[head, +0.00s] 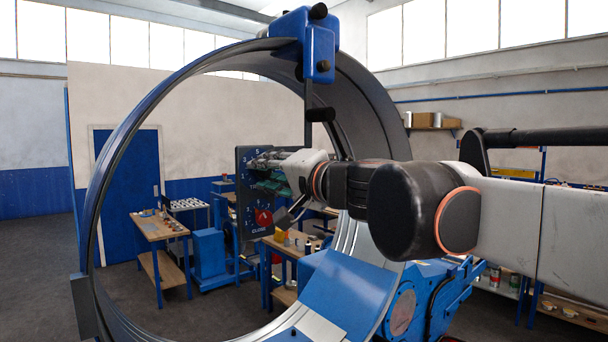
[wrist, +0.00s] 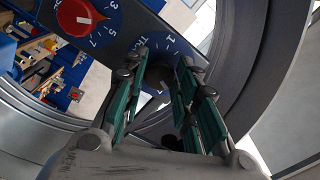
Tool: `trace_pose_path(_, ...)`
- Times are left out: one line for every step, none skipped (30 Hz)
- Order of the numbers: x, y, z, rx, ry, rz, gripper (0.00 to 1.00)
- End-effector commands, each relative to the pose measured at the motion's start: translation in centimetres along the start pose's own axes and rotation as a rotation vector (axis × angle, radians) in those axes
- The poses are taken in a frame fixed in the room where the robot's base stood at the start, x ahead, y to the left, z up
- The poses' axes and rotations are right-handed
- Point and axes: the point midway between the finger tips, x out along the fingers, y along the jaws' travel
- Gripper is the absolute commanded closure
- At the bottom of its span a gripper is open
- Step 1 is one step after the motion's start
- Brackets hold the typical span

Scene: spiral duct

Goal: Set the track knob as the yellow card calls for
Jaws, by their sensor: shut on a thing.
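A dark control panel (head: 242,205) stands inside the large ring in the head view. It carries two blue dials. The lower dial has a red knob (head: 264,218) with CLOSE lettered under it; the red knob also shows in the wrist view (wrist: 80,17), with a white pointer mark. My gripper (head: 262,174) is at the upper dial. In the wrist view my gripper (wrist: 163,76) has its green-padded fingers around a dark knob, mostly hidden, in front of the second blue dial (wrist: 165,47), whose lettering is partly covered. I cannot read that knob's setting. I cannot make out the yellow card.
The metal ring (head: 98,190) surrounds the panel, and my arm reaches in from the right. A blue clamp block (head: 318,45) hangs at its top. Workbenches (head: 160,228) and a blue door (head: 130,190) stand behind. Floor is open at left.

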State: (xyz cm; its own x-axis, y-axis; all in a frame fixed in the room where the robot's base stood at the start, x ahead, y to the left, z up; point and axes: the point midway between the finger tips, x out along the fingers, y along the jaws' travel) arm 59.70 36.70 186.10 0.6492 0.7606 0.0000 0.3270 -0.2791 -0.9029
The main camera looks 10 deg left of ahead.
Motion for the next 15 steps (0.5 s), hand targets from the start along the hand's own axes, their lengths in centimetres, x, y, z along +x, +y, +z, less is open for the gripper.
trace_pose_path(0.0, 0.01, -0.02, 0.024, 0.001, 0.0, 0.96)
trace_pose_path(0.0, 0.0, -0.03, 0.037, 0.001, 0.0, 0.96)
trace_pose_path(0.0, 0.0, -0.03, 0.055, 0.001, 0.0, 0.96)
trace_pose_path(0.0, -0.01, -0.03, 0.066, 0.001, 0.0, 0.96)
trace_pose_path(0.0, -0.01, -0.03, 0.077, 0.001, 0.0, 0.96)
trace_pose_path(0.0, -0.02, -0.04, 0.088, 0.001, 0.0, 0.96)
trace_pose_path(0.0, -0.02, -0.04, 0.096, 0.001, 0.0, 0.96)
trace_pose_path(0.0, -0.02, -0.04, 0.104, 0.001, 0.0, 0.96)
trace_pose_path(0.0, -0.03, -0.04, 0.112, 0.001, 0.0, 0.96)
trace_pose_path(0.0, -0.03, -0.04, 0.116, 0.001, 0.0, 0.96)
trace_pose_path(0.0, -0.03, -0.04, 0.12, 0.001, 0.0, 0.96)
trace_pose_path(0.0, -0.03, -0.04, 0.124, 0.001, 0.0, 0.96)
trace_pose_path(0.0, -0.03, -0.04, 0.127, 0.001, 0.0, 0.96)
trace_pose_path(0.0, -0.04, -0.05, 0.129, 0.001, 0.0, 0.96)
trace_pose_path(0.0, -0.04, -0.05, 0.131, 0.001, 0.0, 0.96)
